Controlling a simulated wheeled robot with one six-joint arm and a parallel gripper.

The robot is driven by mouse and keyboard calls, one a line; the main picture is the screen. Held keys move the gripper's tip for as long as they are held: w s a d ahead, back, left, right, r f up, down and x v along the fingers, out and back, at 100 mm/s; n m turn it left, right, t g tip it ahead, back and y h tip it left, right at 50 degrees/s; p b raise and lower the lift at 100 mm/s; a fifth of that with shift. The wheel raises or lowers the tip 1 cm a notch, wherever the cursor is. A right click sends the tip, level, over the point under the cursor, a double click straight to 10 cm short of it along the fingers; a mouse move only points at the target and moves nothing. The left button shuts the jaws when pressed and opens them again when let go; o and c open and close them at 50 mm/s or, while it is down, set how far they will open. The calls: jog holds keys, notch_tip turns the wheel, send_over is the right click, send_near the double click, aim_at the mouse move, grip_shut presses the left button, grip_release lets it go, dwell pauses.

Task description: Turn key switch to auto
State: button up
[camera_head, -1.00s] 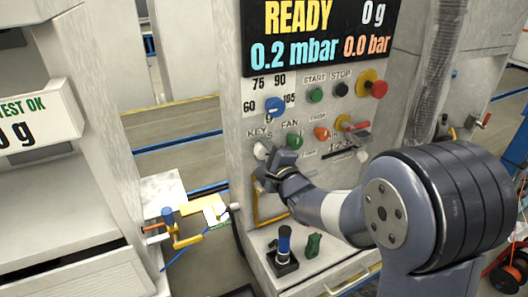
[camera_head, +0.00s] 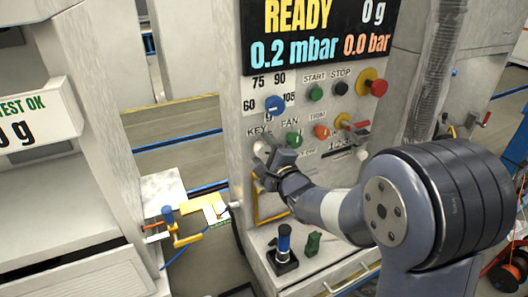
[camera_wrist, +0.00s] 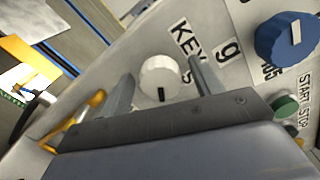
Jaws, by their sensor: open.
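The key switch is a white round knob (camera_wrist: 161,78) under the "KEY" label (camera_wrist: 186,40), with a dark slot mark on its face in the wrist view. In the head view the knob (camera_head: 260,147) sits at the left of the panel, partly hidden by my gripper (camera_head: 268,160). In the wrist view my gripper (camera_wrist: 160,83) is open, with one finger on each side of the knob. Gaps show between the fingers and the knob. No "auto" marking can be made out.
A blue dial (camera_head: 275,105) sits above the key knob. A green fan button (camera_head: 294,140) is close to its right, then an orange trim button (camera_head: 321,131). A yellow handle (camera_head: 257,205) is below. A joystick (camera_head: 284,245) stands on the lower ledge.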

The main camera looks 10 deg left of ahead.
jog(key=shift+s+d, duration=0.1)
jog(key=b+v, duration=0.1)
jog(key=v, duration=0.9)
jog(key=shift+s+d, duration=0.2)
jog(key=shift+s, duration=0.05)
jog(key=p+x, duration=0.1)
jog(key=x, duration=0.9)
jog(key=shift+w+a, duration=0.25)
jog(key=shift+w, duration=0.05)
